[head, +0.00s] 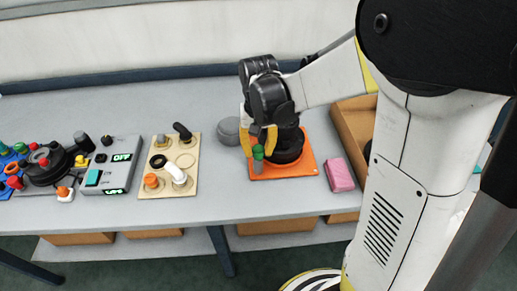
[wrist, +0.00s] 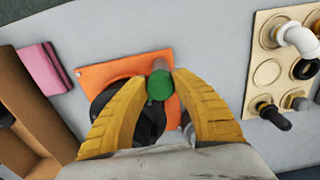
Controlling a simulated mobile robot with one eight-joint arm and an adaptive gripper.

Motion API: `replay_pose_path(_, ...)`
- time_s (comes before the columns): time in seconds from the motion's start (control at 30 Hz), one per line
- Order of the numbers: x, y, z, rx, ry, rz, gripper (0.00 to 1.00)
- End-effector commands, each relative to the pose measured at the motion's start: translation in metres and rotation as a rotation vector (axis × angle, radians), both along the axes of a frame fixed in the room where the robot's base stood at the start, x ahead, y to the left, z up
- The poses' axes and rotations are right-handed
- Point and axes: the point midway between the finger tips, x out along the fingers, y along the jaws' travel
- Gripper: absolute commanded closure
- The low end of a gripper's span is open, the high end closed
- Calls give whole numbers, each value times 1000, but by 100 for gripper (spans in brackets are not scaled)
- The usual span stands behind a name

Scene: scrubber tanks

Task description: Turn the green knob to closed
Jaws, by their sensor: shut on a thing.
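The green knob (head: 258,152) sits on a short grey stem at the front left of an orange plate (head: 312,163). A black round tank part (head: 289,149) stands on the same plate, partly hidden by my arm. My gripper (head: 258,142) reaches down from above, its yellow fingers shut on the knob. In the wrist view, the green knob (wrist: 160,84) lies between the tips of my yellow fingers (wrist: 160,88), and the orange plate (wrist: 97,73) is behind it. I cannot tell which way the knob is turned.
A pink block (head: 340,175) lies right of the plate, near a brown open box (head: 352,122). A grey round object (head: 229,130) stands to the left. A beige board (head: 170,165) with fittings and a grey box with displays (head: 109,163) stand farther left.

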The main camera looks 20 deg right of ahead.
Motion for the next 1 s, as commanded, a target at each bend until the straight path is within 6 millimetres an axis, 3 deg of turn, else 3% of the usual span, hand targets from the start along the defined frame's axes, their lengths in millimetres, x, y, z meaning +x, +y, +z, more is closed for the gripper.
replay_pose_path(0.43, -1, 0, -1, 0, 1, -10, 99)
replay_pose_path(0.47, -1, 0, -1, 0, 1, -10, 62)
replay_pose_path(0.5, -1, 0, -1, 0, 1, -10, 50)
replay_pose_path(0.53, -1, 0, 0, 0, 1, -10, 45)
replay_pose_path(0.87, 0, 0, 2, 0, 0, -9, 45)
replay_pose_path(1.0, 0, 0, 18, 0, 0, -9, 45)
